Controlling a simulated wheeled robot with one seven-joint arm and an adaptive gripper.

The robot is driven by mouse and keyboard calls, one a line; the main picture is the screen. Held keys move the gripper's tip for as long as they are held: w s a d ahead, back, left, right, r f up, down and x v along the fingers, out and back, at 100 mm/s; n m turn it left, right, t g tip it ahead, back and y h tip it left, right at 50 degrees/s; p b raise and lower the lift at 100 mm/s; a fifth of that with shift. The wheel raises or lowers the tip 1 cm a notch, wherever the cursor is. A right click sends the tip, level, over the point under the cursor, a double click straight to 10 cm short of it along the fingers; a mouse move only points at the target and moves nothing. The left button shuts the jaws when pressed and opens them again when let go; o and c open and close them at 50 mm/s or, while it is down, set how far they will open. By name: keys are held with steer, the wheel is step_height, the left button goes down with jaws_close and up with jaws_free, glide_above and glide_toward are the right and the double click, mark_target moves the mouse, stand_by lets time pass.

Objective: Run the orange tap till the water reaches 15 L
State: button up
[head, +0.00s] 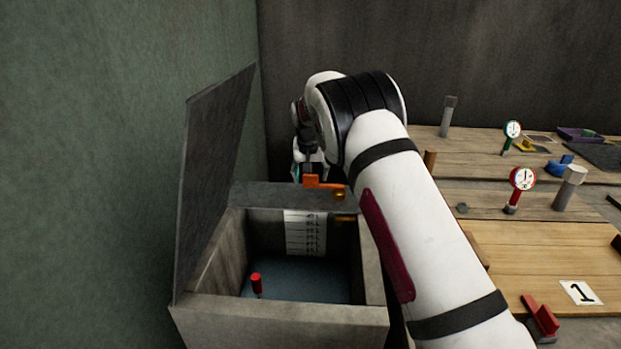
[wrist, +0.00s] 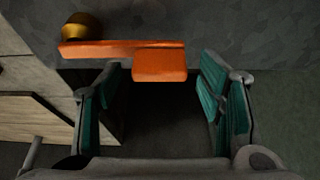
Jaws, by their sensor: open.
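The orange tap (head: 323,183) sits on the back rim of the grey tank (head: 280,312), with a brass part by its right end. In the wrist view the orange tap handle (wrist: 160,65) lies ahead of my gripper (wrist: 160,100), whose teal-padded fingers are apart and hold nothing. In the head view my gripper (head: 309,172) is behind the tap, partly hidden by my arm. The tank's lid (head: 215,175) stands open on the left. Inside, a white scale (head: 306,233) is on the back wall above bluish water (head: 300,283); its figures are too small to read. A red float (head: 257,284) shows at the water.
A green wall (head: 90,150) stands close on the left.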

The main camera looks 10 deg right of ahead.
steer(key=shift+w+f, duration=0.2)
steer(key=shift+f, duration=0.2)
steer(key=shift+d, duration=0.1)
jaws_close()
steer(key=shift+s+n+y+p, duration=0.35)
steer(key=shift+s+n+y, duration=0.35)
steer(key=shift+s+n, duration=0.8)
steer(key=shift+s+n+y, duration=0.3)
steer(key=shift+s+n, duration=0.3)
steer(key=shift+n, duration=0.35)
steer(key=shift+s+n+y, duration=0.3)
steer(key=shift+s+n, duration=0.25)
steer(key=shift+n, duration=0.4)
jaws_free()
